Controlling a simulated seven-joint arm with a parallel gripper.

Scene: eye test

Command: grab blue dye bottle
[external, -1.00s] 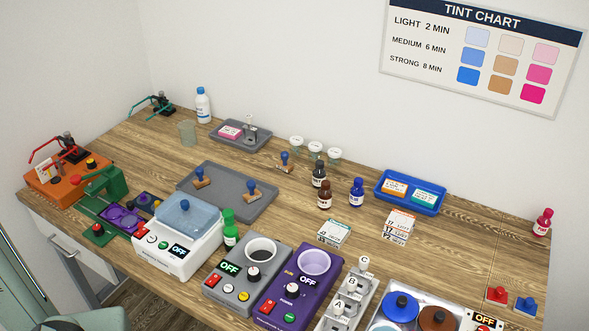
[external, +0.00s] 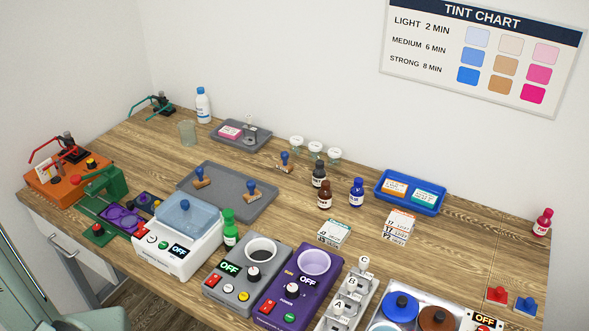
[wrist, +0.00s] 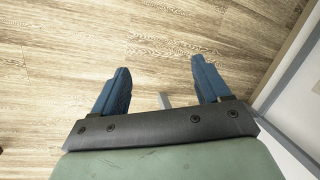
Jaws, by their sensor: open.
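The blue dye bottle (external: 357,193) stands upright on the wooden desk in the external view, left of the blue tray. A brown bottle (external: 325,195) and a black bottle (external: 319,173) stand close to its left. My gripper (wrist: 160,82) shows in the wrist view with its two blue fingers apart and nothing between them. It is over the wooden floor, away from the bottle. The bottle is not in the wrist view. In the external view only a green part of my arm shows at the lower left, and the fingers are out of frame.
The blue tray (external: 410,206) holds orange and teal boxes. Cards (external: 399,225) lie in front of it. A purple device (external: 298,290), a grey device (external: 247,274) and a white device (external: 178,245) line the front edge. Bare desk (external: 455,235) lies to the right.

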